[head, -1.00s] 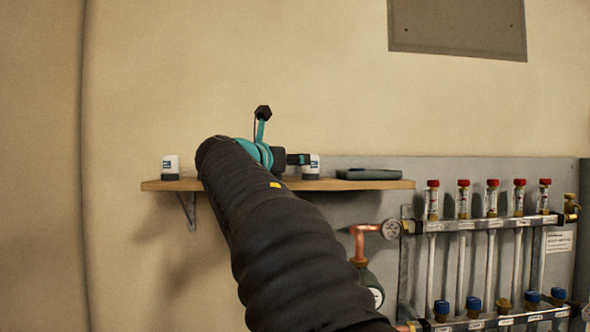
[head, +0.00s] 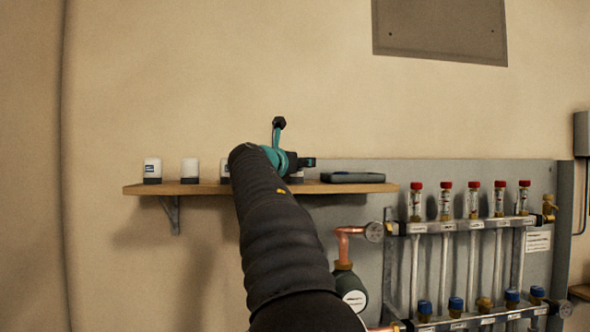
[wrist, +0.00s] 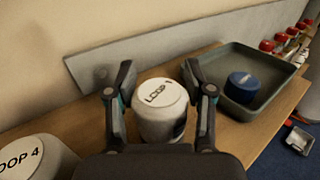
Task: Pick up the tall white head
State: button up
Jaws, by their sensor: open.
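A white head marked LOOP 1 (wrist: 160,112) stands upright on the wooden shelf in the wrist view. My gripper (wrist: 158,76) is open, with one finger on each side of it; whether they touch it I cannot tell. Part of another white head, marked LOOP 4 (wrist: 35,160), shows at the lower left. In the head view two white heads stand clear at the shelf's left, one at the end (head: 152,171) and one beside it (head: 190,171). A third (head: 225,171) is partly behind my arm. My gripper (head: 308,162) is over the right half of the shelf.
A dark tray (head: 352,177) lies at the shelf's right end; in the wrist view a blue cap (wrist: 243,82) sits in it. Below right is the manifold (head: 468,226) with red and blue caps. A copper pipe (head: 344,245) stands under the shelf.

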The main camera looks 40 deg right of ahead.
jog(key=shift+c, duration=0.2)
grip_shut()
jog(key=shift+r, duration=0.15)
dwell(0.3)
jog(key=shift+r+p, duration=0.4)
jog(key=shift+r, duration=0.15)
jog(key=s+d+r+p, duration=0.2)
jog(key=s+r+p, duration=0.2)
jog(key=s+r, duration=0.5)
jog(key=shift+s+d+r, duration=0.3)
jog(key=shift+s+r, duration=0.05)
jog(key=shift+s, duration=0.8)
